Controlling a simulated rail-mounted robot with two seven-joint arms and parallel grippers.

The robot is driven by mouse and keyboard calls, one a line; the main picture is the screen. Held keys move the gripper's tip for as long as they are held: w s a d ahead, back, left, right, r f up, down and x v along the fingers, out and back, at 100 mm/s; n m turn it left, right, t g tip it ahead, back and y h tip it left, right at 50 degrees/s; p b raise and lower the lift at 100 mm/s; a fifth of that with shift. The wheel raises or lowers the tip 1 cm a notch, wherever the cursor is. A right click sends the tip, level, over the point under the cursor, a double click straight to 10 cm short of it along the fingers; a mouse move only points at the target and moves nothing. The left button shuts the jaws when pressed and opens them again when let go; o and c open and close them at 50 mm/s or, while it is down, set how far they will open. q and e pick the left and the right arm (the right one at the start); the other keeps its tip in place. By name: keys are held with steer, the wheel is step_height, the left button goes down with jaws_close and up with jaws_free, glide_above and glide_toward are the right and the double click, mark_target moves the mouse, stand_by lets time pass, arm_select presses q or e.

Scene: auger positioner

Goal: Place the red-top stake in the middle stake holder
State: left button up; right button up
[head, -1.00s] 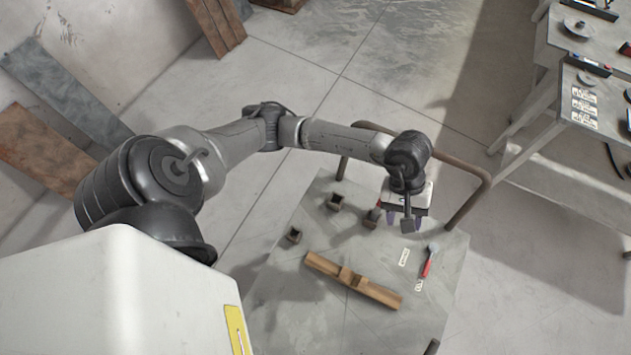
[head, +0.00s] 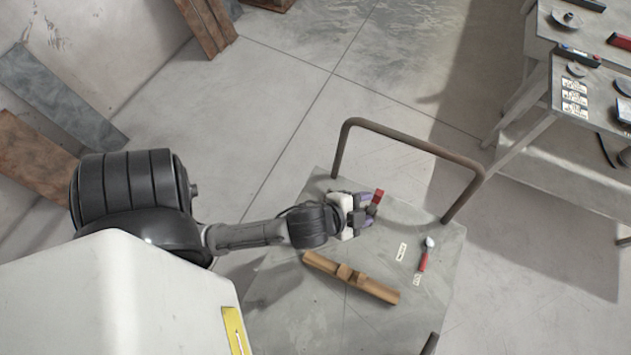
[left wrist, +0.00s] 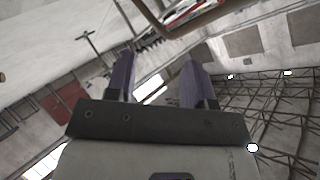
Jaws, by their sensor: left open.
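The red-top stake (head: 378,195) shows in the head view as a red block above a dark piece that looks like the right-hand stake holder (head: 372,211). My left gripper (head: 367,209) lies level, pointing right, with its purple fingers apart on either side of that dark piece. I cannot tell whether they touch it. The middle and left holders are hidden behind my gripper and arm. In the left wrist view the two fingers (left wrist: 158,82) are spread with nothing clearly between them. My right gripper is not in view.
The grey cart top (head: 300,325) carries a wooden bar (head: 350,277), a red-handled tool (head: 423,256) and small white labels. A brown tube handle (head: 410,143) rises along its far edge. A worktable (head: 540,98) with tools stands at the right.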

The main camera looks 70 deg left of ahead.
arm_select(q)
steer(key=s+f+n+g, duration=0.2)
steer(key=s+f+g, duration=0.2)
steer(key=s, duration=0.3)
steer(key=s+d+f+n+g+h, duration=0.1)
steer(key=s+f+n+g, duration=0.2)
steer(key=s, duration=0.4)
steer(key=shift+d+f+g+h, duration=0.3)
steer(key=shift+f+g, duration=0.15)
steer(key=shift+g, duration=0.35)
steer(key=shift+c, duration=0.6)
